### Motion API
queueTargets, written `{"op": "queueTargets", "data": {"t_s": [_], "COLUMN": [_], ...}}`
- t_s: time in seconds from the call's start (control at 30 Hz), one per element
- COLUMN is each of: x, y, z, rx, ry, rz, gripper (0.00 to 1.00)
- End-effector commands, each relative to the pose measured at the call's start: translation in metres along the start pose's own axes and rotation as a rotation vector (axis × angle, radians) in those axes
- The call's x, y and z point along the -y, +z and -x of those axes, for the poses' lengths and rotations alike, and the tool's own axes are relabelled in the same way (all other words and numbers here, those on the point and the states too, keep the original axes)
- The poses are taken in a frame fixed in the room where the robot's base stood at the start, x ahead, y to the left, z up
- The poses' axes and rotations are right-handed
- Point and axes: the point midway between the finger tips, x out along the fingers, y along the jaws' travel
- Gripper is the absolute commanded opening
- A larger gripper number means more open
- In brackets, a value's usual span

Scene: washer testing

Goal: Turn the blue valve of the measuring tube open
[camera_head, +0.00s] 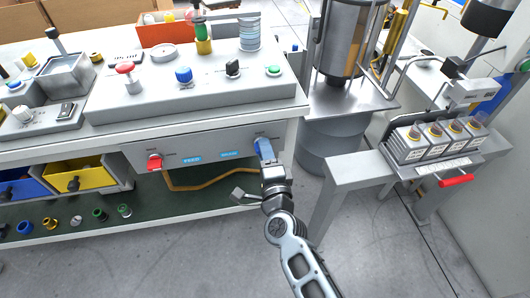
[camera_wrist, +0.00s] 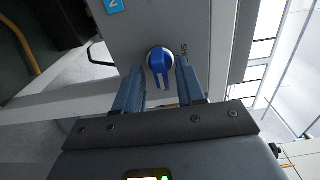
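The blue valve (camera_wrist: 161,66) is a round knob with a handle bar, on the grey front panel in the wrist view. Its bar points toward my gripper's palm in that picture. Lettering on the panel beside it is partly hidden by a finger. My gripper (camera_wrist: 160,68) is open, with one blue finger on each side of the valve and visible gaps to it. I cannot tell how deep the fingers reach. In the head view, my gripper (camera_head: 264,150) is at the right end of the front panel (camera_head: 130,153) and hides the valve.
A red valve (camera_head: 155,161) is at the panel's left end. A console (camera_head: 200,95) with buttons stands on the bench above. Below are a yellow bin (camera_head: 85,177) and a brown hose (camera_head: 205,186). A steel tank (camera_head: 345,40) and a grey stand (camera_head: 350,166) are to the right.

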Motion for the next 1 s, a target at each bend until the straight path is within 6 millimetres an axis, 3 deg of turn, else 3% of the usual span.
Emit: {"op": "queueTargets", "data": {"t_s": [0.27, 0.7, 1.0], "x": [0.001, 0.000, 0.000], "y": [0.000, 0.000, 0.000], "z": [0.002, 0.064, 0.078], "rx": [0.001, 0.001, 0.000], "ry": [-0.001, 0.001, -0.001], "rz": [0.001, 0.001, 0.001], "gripper": [0.39, 0.39, 0.39]}}
